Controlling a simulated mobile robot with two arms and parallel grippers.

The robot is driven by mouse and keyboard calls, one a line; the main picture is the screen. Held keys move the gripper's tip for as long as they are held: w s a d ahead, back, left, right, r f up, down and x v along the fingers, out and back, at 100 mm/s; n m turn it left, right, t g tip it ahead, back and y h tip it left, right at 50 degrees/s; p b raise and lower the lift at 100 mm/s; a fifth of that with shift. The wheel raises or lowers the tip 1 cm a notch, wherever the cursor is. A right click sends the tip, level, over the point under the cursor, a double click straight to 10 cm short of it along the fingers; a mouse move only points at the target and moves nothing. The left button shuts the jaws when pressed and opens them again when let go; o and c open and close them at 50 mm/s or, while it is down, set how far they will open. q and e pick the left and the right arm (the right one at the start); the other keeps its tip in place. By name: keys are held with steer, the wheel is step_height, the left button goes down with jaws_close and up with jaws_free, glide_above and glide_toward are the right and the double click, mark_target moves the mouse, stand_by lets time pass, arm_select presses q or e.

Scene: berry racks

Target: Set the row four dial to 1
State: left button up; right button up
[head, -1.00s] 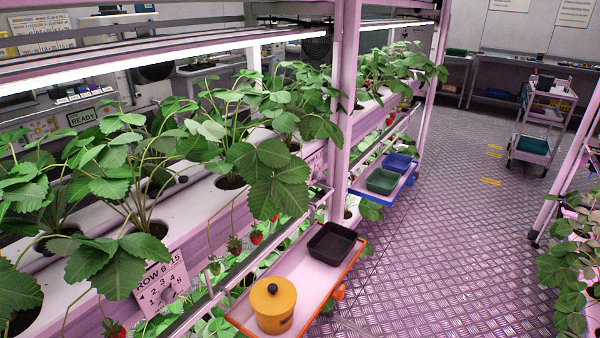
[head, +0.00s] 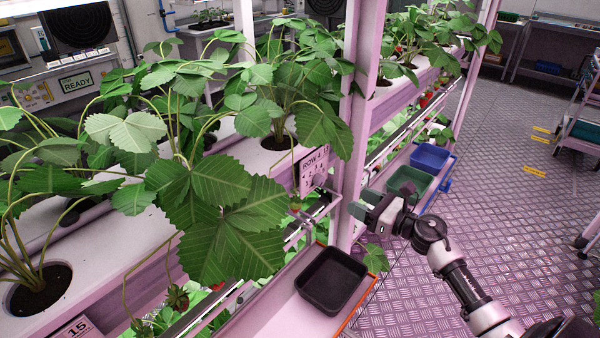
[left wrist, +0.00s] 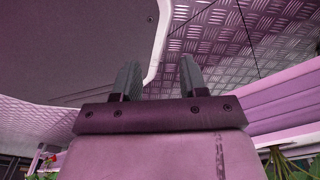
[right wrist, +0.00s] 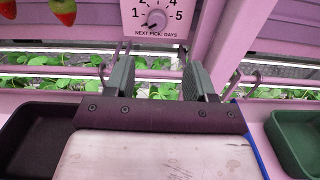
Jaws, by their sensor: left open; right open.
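The row four dial plate (head: 314,172) hangs on the pink rack beam beside the upright post in the head view, partly behind leaves. In the right wrist view the dial's round grey knob (right wrist: 156,18) shows at the top, with numbers around it and "NEXT PICK: DAYS" below. Its pointer seems to tilt to the lower left, below the 1; the plate's top is cut off. My right gripper (head: 364,204) is open and empty, to the right of the plate and apart from it. In its wrist view the fingers (right wrist: 158,72) point toward the dial. My left gripper (left wrist: 158,72) is open and empty, away from the dial.
A black tray (head: 330,280) sits on the orange-edged shelf below the plate. Green (head: 410,182) and blue (head: 431,157) trays sit on the shelf beyond the post (head: 357,110). Strawberry leaves (head: 225,215) crowd the left. The metal floor (head: 500,220) at right is open.

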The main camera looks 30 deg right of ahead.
mark_target(323, 182)
steer(key=x, duration=0.3)
steer(key=p+x, duration=0.1)
steer(key=x, duration=0.2)
steer(key=r+x, duration=0.1)
steer(key=x, duration=0.2)
steer(key=shift+w+a+f+p, duration=0.1)
steer(key=shift+w+a+p, duration=0.15)
steer(key=shift+a+p, duration=0.15)
steer(key=shift+w+a, duration=0.15)
steer(key=shift+w, duration=0.25)
arm_select(q)
steer(key=shift+s+a+r, duration=0.15)
steer(key=shift+a+r, duration=0.05)
steer(key=shift+r, duration=0.7)
arm_select(e)
steer(key=c, duration=0.9)
